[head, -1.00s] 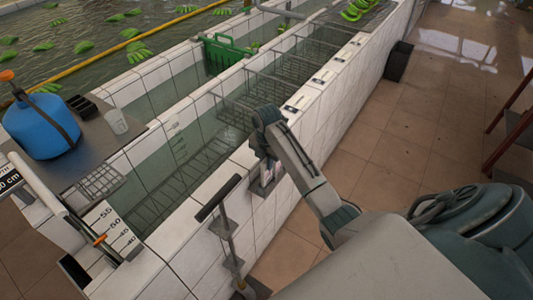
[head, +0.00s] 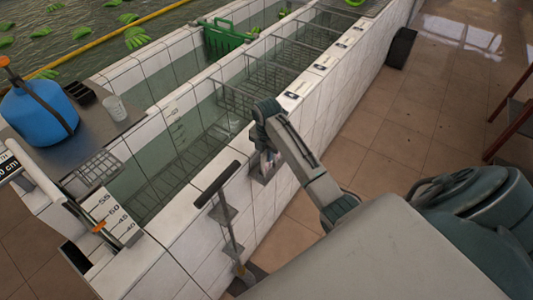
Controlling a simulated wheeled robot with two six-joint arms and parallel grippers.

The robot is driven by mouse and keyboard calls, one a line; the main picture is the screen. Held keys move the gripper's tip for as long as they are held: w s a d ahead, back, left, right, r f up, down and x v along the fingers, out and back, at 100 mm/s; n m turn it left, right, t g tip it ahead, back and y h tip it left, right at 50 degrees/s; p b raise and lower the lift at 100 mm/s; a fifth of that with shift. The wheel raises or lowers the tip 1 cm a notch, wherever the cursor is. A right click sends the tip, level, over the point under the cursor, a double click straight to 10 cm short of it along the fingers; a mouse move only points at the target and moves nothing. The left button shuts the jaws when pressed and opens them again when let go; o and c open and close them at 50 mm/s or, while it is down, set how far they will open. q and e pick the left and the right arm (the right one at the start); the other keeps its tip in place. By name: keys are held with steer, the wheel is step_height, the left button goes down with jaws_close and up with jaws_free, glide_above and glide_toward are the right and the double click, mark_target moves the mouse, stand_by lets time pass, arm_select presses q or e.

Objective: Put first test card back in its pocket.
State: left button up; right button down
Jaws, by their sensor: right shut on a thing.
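My right arm reaches in from the lower right. Its gripper (head: 262,148) points down at the outer face of the white tiled tank wall (head: 180,238). It is shut on a small pale card (head: 266,157), taken to be the first test card, mostly hidden by the gripper. A grey pocket-like holder (head: 264,175) is on the wall just below the card. I cannot tell whether the card's lower edge is inside it or in front of it. My left gripper is not in view.
A long-handled tool (head: 229,225) hangs on the wall left of the gripper. Small labels (head: 320,67) line the wall top. A blue sprayer (head: 38,118) and clear cup (head: 116,108) stand on the side counter. A green crate (head: 222,45) is in the tank.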

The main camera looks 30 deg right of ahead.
steer(key=shift+f, duration=0.35)
steer(key=c, duration=1.3)
jaws_free()
steer(key=shift+c, duration=0.2)
